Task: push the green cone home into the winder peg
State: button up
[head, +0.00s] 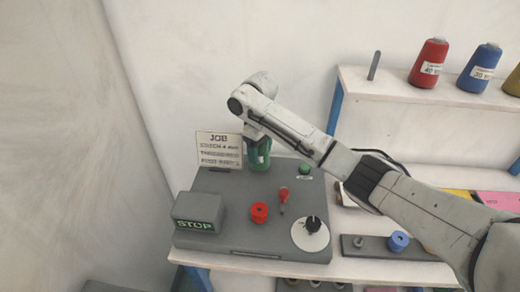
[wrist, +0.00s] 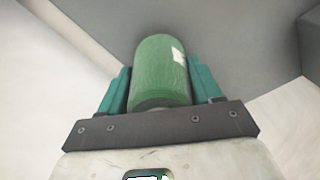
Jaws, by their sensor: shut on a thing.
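The green cone (head: 259,158) shows below the end of my arm in the head view, over the back of the grey machine box. It fills the middle of the wrist view (wrist: 160,75) and carries a small white label. My gripper (head: 256,143) is shut on the cone. In the wrist view its teal fingers (wrist: 160,88) lie along both sides of the cone. The winder peg cannot be made out, and the cone's lower end is not clear. I cannot tell how far the cone sits on a peg.
The grey box (head: 245,232) bears a STOP block (head: 199,212), a red knob (head: 259,212), a red-topped lever (head: 283,197), a dial (head: 311,234) and a green button (head: 305,169). A JOB card (head: 219,149) stands left of the cone. Red (head: 429,64) and blue (head: 480,68) cones stand on the shelf.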

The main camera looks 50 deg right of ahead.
jog(key=shift+f, duration=0.65)
jog(key=o, duration=1.3)
jog(key=shift+c, duration=0.2)
notch_tip(320, 180, up, 11)
jog(key=shift+f, duration=0.1)
